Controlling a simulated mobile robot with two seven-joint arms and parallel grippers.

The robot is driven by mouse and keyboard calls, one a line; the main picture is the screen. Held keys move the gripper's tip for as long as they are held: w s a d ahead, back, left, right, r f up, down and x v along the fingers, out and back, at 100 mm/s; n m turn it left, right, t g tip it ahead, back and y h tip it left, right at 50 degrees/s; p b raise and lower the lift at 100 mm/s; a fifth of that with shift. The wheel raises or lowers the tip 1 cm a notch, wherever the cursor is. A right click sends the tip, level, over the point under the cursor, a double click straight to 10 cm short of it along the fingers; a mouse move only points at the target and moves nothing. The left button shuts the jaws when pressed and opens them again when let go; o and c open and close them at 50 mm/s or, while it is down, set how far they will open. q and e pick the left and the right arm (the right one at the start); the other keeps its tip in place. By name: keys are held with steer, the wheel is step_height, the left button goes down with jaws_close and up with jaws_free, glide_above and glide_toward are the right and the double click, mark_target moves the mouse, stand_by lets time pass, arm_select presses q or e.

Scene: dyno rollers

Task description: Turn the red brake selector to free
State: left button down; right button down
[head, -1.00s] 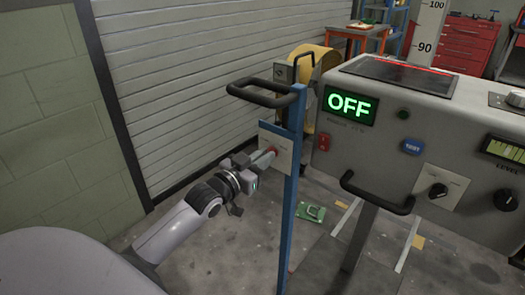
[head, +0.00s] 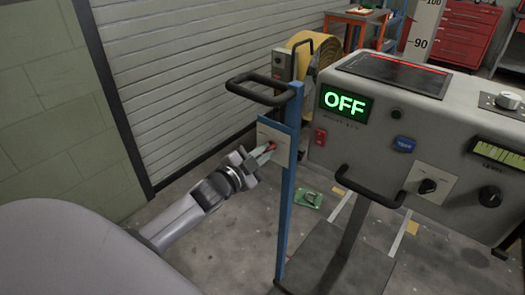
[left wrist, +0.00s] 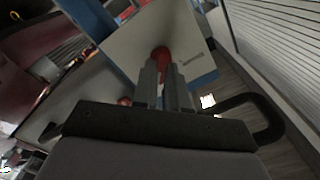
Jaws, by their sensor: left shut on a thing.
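The red brake selector (head: 271,147) is a small red knob on a pale plate (head: 268,133) fixed to a blue post. In the left wrist view the red selector (left wrist: 161,55) shows between my fingertips, in front of the pale plate (left wrist: 135,45). My left gripper (head: 264,154) comes in from the left and is shut on the selector; the fingers hide part of it. In the left wrist view the fingers (left wrist: 163,82) point straight at the knob. The selector's exact angle and the plate's markings are too small to read. My right gripper is not in view.
The blue post (head: 287,200) carries a black handle (head: 262,88) above the plate. A roller shutter (head: 190,80) stands behind. A green object (head: 307,200) lies on the floor.

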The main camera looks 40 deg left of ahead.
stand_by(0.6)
arm_select(q)
steer(key=c, duration=1.2)
jaws_free()
steer(key=shift+o, duration=0.2)
steer(key=shift+s, duration=0.1)
steer(key=s, duration=0.7)
steer(key=shift+a, duration=0.25)
steer(key=s+d+f+n+g+h+p, duration=0.1)
steer(key=s+d+f+n+g+p, duration=0.4)
steer(key=s+d+f, duration=0.9)
steer(key=s+n+g, duration=0.2)
steer(key=s, duration=0.2)
steer(key=shift+d+f+g, duration=0.2)
steer(key=shift+f+g, duration=0.1)
steer(key=shift+f, duration=0.05)
